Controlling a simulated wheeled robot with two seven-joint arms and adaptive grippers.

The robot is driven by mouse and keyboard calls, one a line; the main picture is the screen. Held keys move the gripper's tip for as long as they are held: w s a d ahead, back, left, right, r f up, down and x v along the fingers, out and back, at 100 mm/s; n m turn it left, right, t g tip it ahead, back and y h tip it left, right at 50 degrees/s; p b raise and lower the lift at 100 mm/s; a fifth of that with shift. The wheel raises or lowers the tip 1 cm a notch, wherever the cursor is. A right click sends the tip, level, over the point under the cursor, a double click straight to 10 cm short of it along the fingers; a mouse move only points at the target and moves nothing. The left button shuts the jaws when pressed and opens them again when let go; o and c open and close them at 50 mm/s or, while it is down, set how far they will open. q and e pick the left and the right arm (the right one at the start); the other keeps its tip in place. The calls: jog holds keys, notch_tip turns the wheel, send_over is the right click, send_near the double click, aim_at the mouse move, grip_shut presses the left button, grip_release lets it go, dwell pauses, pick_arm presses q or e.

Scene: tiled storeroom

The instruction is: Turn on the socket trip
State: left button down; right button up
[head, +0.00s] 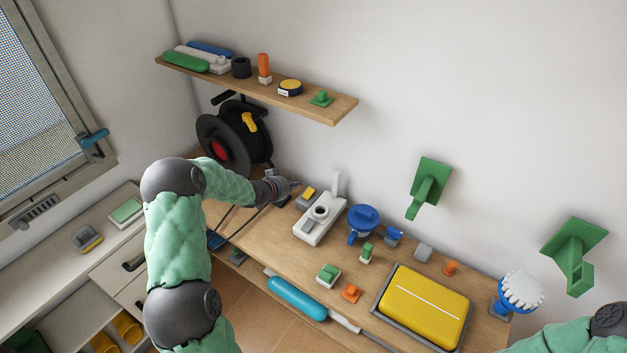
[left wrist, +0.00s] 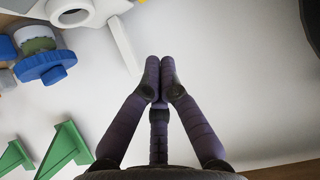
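A white box (head: 318,222) with a round dark-holed socket and an upright white lever (head: 336,184) stands on the wooden bench near the wall; I take it for the socket trip. The left wrist view shows its round socket ring (left wrist: 70,11) and white lever (left wrist: 124,46) at the top. My left gripper (head: 291,188) is left of the box in the head view, near the wall. In the left wrist view its dark fingers (left wrist: 160,72) are together with nothing between them, apart from the lever. My right gripper is out of the picture; only part of the right arm shows.
A small grey block with a yellow top (head: 307,197) is beside my left gripper. A blue round valve (head: 363,219) stands right of the box. A cable reel (head: 236,135) is behind. A wooden shelf (head: 337,106) hangs above. A yellow case (head: 425,305) lies farther right.

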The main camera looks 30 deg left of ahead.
pick_arm(q)
jog(key=b, duration=0.2)
send_over(307, 193)
jog(key=s, duration=0.1)
notch_tip(307, 193, down, 5)
jog(key=shift+s+a+r, duration=0.1)
jog(key=shift+s+r, duration=0.05)
jog(key=shift+w+f+b, duration=0.25)
jog(key=shift+f, duration=0.35)
jog(key=shift+w+f+b, duration=0.2)
jog(key=shift+w+f, duration=0.05)
jog(key=shift+f, duration=0.35)
jog(key=shift+w+f+b, duration=0.2)
jog(key=shift+f+b, duration=0.1)
jog(key=shift+f, duration=0.5)
jog(key=shift+s, duration=0.1)
